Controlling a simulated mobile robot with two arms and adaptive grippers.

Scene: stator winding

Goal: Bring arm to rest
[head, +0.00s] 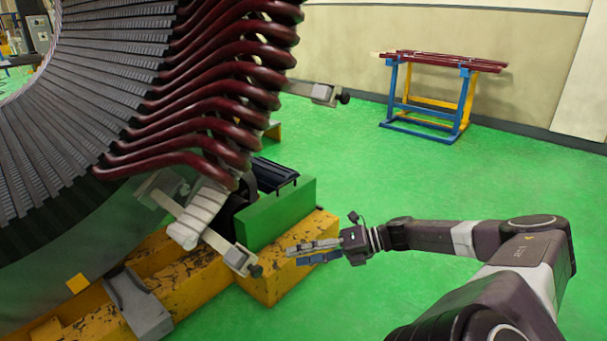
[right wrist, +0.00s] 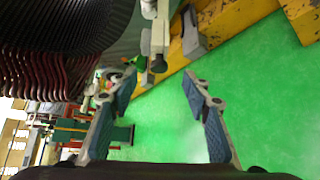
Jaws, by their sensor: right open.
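My right gripper (head: 293,254) is in the lower middle of the head view, with its arm coming in from the lower right. Its two fingers point left toward the yellow base beam. The big grey stator (head: 70,110) with dark red coils (head: 215,90) fills the left of the head view. The gripper appears to the right of it, apart from the coils. My left gripper is not in view.
A clamp bracket (head: 200,212) juts from the stator's lower side, close to the gripper in the picture. A green block (head: 280,215) sits by the worn yellow beam (head: 190,285). A blue and yellow stand (head: 405,95) with red coils is at the back. Green floor at right is clear.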

